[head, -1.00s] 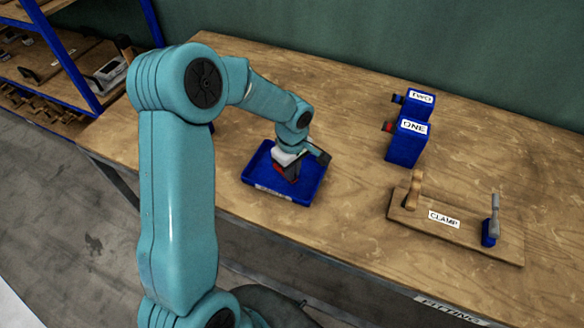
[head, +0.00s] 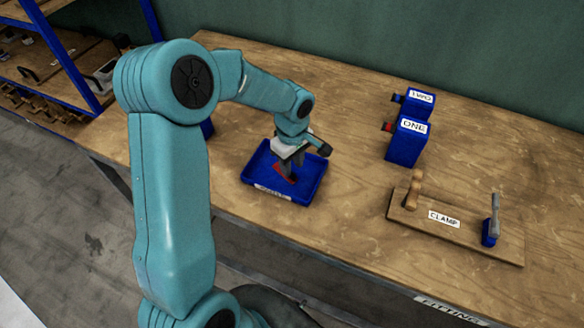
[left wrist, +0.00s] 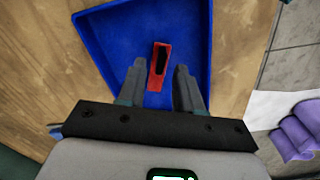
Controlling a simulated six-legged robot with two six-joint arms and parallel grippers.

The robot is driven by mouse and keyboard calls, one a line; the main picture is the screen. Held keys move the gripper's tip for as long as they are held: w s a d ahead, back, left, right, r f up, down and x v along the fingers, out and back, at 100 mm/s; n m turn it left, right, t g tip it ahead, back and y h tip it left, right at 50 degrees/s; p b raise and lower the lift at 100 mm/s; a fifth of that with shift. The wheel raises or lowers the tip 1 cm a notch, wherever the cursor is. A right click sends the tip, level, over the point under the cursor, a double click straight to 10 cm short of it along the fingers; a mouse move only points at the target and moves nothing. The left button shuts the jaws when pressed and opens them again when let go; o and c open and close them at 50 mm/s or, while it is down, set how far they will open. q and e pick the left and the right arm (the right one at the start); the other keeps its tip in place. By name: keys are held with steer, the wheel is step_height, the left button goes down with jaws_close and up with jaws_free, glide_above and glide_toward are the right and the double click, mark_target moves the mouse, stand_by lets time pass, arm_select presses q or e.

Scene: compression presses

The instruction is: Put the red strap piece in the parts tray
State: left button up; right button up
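The red strap piece (head: 281,175), with a dark slot or middle, lies in the blue parts tray (head: 313,186). In the left wrist view the red strap piece (left wrist: 154,82) lies on the floor of the tray (left wrist: 112,45), with visible gaps to both fingers. My left gripper (head: 289,168) points down over the tray, just above the piece. Its fingers (left wrist: 159,68) are apart with nothing held between them. In the head view the fingers partly hide the piece. My right gripper is not in view.
Blue blocks labelled ONE (head: 406,146) and TWO (head: 420,98) stand to the right on the wooden bench (head: 345,90). A wooden CLAMP board (head: 465,234) lies near the front edge. A shelf (head: 50,60) stands at far left. Bench between tray and blocks is clear.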

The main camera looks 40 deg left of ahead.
mark_target(292, 172)
arm_select(q)
step_height(292, 172, up, 10)
steer(key=shift+f, duration=0.25)
steer(key=shift+s, duration=0.15)
stand_by(0.4)
